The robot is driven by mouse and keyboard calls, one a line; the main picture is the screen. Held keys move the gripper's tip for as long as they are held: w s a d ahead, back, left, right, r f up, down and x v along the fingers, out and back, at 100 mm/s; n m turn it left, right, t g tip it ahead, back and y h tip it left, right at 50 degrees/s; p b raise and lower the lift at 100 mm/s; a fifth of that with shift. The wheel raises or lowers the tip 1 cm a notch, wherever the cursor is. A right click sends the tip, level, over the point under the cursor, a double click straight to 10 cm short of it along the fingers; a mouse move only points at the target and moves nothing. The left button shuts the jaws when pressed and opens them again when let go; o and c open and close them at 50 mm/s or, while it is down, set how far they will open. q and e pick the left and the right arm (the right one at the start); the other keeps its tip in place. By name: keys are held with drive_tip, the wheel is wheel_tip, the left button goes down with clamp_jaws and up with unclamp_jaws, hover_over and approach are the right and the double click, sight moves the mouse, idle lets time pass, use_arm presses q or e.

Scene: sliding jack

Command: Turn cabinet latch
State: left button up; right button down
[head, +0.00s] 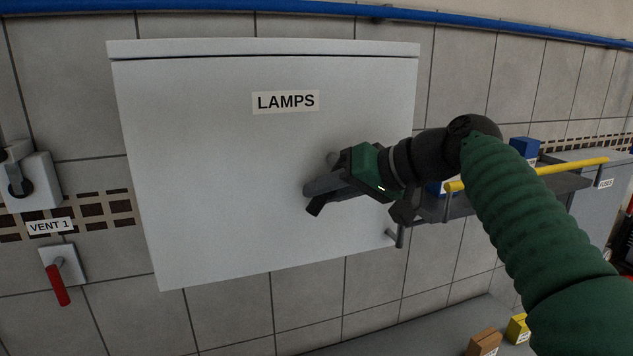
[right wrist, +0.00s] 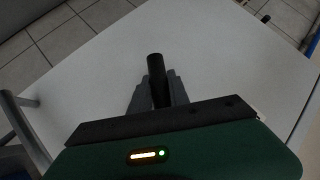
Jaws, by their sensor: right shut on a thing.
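A white wall cabinet (head: 220,180) carries a LAMPS label (head: 285,101), and its door looks closed. My right gripper (head: 322,192) is at the lower right part of the door, coming in from the right. It is shut on the dark latch handle. In the right wrist view, the black rounded latch handle (right wrist: 156,72) stands between the two grey fingers of the right gripper (right wrist: 157,92), its end sticking out past them. The gripper hides most of the latch in the head view, so its exact angle is hard to tell. My left gripper is not in view.
A shelf with a yellow rail (head: 550,170) and blue boxes (head: 524,147) lies right of the cabinet, behind my right arm. A red lever (head: 58,285) and a VENT 1 label (head: 50,226) are at left. Small boxes (head: 485,342) sit below.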

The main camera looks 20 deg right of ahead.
drive_tip(key=d+n+h, duration=0.1)
drive_tip(key=n+h+p, duration=0.1)
drive_tip(key=h, duration=0.1)
drive_tip(key=shift+d+f+g+p, duration=0.2)
drive_tip(key=shift+d+g+p, duration=0.1)
drive_tip(key=shift+d, duration=0.05)
drive_tip(key=shift+w+d+n+h+p, duration=0.1)
drive_tip(key=shift+d+n+h+p, duration=0.45)
drive_tip(key=shift+h, duration=0.65)
drive_tip(key=shift+d, duration=0.2)
drive_tip(key=c, duration=1.5)
unclamp_jaws()
drive_tip(key=shift+o, duration=1.2)
drive_tip(key=shift+s, duration=0.25)
drive_tip(key=shift+f, duration=0.1)
drive_tip(key=shift+d, duration=0.1)
